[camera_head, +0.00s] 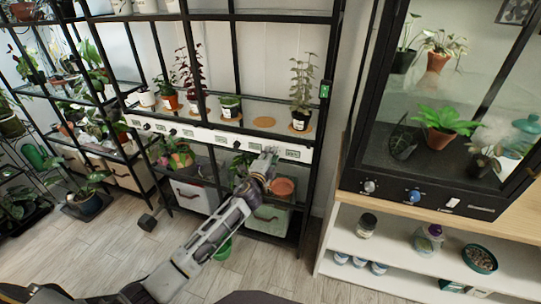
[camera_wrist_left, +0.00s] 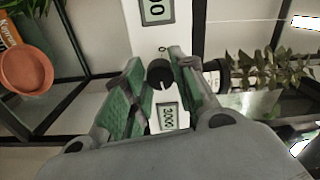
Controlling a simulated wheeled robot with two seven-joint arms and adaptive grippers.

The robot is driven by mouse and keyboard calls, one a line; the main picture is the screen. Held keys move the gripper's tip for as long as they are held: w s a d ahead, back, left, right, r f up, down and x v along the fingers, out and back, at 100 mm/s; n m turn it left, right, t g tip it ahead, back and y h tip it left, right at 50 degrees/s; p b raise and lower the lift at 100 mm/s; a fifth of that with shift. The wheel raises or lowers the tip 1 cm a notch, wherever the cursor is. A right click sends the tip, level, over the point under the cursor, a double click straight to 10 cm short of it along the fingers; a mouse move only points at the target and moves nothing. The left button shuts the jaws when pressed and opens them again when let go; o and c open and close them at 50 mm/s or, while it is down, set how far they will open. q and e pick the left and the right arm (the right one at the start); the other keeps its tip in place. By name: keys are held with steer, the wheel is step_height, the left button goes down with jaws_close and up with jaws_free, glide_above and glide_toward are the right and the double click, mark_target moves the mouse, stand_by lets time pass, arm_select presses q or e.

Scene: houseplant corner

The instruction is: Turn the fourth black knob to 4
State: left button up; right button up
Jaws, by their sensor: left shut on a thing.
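A long white panel (camera_head: 210,137) runs along the front of the plant shelf, with several black knobs and small displays. My left gripper (camera_head: 268,154) reaches the panel's right part and hides the knob there in the head view. In the left wrist view, the gripper (camera_wrist_left: 160,62) has its green-padded fingers shut on a black knob (camera_wrist_left: 160,75). A display (camera_wrist_left: 168,117) beside that knob appears to read 3.000, turned sideways in this view. In the head view, the rightmost display (camera_head: 292,154) is just right of the gripper. My right gripper is not in view.
Potted plants on cork mats stand above the panel, including one at right (camera_head: 300,120). A terracotta saucer (camera_head: 284,187) is below the gripper; it also shows in the left wrist view (camera_wrist_left: 27,70). Black shelf posts flank the panel. A glass cabinet (camera_head: 440,190) stands at right.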

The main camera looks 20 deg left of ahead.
arm_select(q)
steer(key=shift+f, duration=0.1)
stand_by(0.4)
steer(key=o, duration=1)
steer(key=shift+o, duration=0.2)
steer(key=s, duration=1.2)
steer(key=shift+a, duration=0.2)
stand_by(0.3)
